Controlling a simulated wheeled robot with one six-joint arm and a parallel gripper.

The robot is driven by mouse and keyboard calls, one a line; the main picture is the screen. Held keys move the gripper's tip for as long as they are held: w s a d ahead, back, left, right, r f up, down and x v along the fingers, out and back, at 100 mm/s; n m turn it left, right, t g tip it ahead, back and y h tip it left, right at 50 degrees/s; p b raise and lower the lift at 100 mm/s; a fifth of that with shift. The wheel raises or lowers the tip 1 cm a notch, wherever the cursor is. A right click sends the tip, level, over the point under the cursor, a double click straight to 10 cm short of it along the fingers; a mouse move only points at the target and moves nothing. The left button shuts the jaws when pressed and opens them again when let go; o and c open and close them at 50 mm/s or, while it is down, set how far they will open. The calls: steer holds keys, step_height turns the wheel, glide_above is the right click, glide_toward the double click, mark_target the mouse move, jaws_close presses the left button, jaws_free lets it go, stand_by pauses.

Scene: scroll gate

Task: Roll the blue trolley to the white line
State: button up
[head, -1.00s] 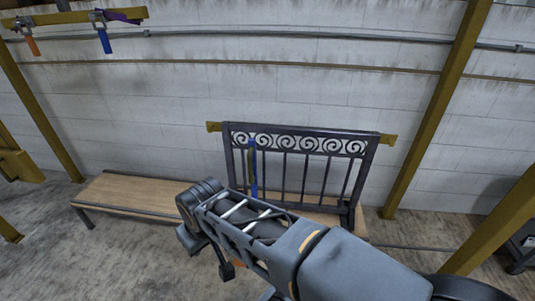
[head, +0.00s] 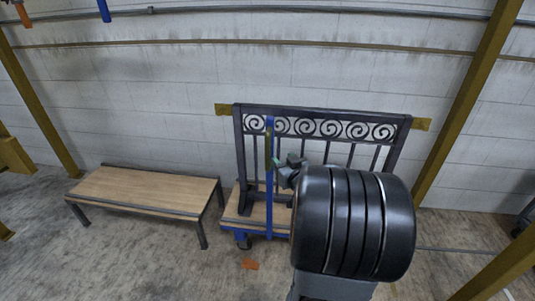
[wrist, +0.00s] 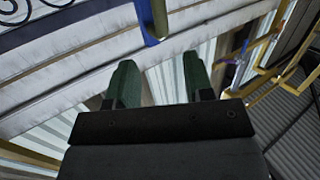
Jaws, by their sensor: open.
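The blue trolley (head: 233,227) stands on the floor with a wood-topped deck, a dark wheel and an upright blue post (head: 269,200). An olive-coloured grip shows on the post's upper part. The dark scroll gate (head: 240,150) stands upright behind the post, apparently on the trolley. My gripper (head: 281,168) is beside the post, and my arm hides the trolley's right part. In the wrist view my green fingertips (wrist: 160,82) are apart with nothing between them; the blue post (wrist: 147,18) and olive grip (wrist: 159,17) lie just beyond.
A low wooden bench (head: 145,190) stands left of the trolley, with a narrow gap between. An orange mark (head: 250,265) lies on the floor in front of the trolley. A yellow post (head: 465,105) rises at the right. The front left floor is clear.

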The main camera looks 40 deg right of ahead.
mark_target(269, 144)
steer(key=shift+t+y, duration=0.3)
steer(key=shift+t, duration=0.3)
steer(key=w+d, duration=0.1)
steer(key=w, duration=0.3)
steer(key=w+d, duration=0.1)
steer(key=w, duration=0.3)
steer(key=w+d+b, duration=0.1)
steer(key=w, duration=0.3)
steer(key=shift+w+f, duration=0.4)
jaws_close()
